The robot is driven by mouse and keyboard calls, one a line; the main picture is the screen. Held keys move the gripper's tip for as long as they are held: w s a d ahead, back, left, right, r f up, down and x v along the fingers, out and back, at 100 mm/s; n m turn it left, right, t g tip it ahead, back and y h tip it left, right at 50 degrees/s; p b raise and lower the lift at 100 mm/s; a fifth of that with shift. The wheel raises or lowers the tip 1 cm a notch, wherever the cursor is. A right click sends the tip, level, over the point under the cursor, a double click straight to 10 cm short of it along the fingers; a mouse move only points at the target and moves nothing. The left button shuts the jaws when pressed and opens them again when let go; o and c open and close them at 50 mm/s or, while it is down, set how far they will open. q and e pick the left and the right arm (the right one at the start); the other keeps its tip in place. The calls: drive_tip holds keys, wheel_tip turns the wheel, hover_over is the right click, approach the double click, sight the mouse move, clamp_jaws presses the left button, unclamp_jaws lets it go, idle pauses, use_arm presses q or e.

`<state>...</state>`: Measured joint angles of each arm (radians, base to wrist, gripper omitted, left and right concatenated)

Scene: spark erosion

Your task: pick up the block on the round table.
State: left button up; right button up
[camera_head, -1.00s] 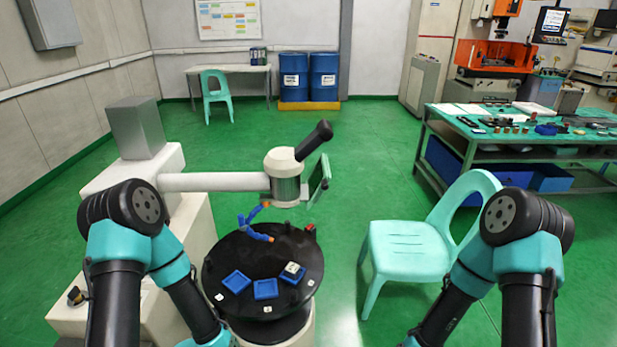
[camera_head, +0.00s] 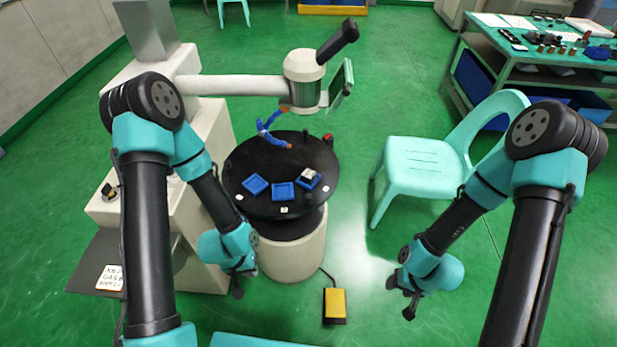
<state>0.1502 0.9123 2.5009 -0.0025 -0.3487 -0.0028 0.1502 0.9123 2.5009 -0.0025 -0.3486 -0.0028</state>
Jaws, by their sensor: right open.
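The round black table (camera_head: 262,205) stands on a pale pedestal near the middle. A small light block (camera_head: 309,174) sits in the right-hand blue tray (camera_head: 316,184) on its top; its details are too small to tell. My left gripper (camera_head: 240,284) is low beside the pedestal, in front of and below the tabletop, apart from the block. Its jaw opening is too small and dark to read. My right gripper (camera_head: 401,298) is open, over the floor to the right of the pedestal, well away from the block.
Two more blue trays (camera_head: 256,185) (camera_head: 283,191) lie on the tabletop. A blue jointed hose (camera_head: 268,132) and a white machine arm (camera_head: 232,87) stand over its back. A green chair (camera_head: 425,165) is at right. A yellow pedal (camera_head: 334,304) lies on the floor.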

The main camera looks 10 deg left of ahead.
use_arm(q)
drive_tip(key=o, duration=1.4)
drive_tip(key=shift+c, duration=0.2)
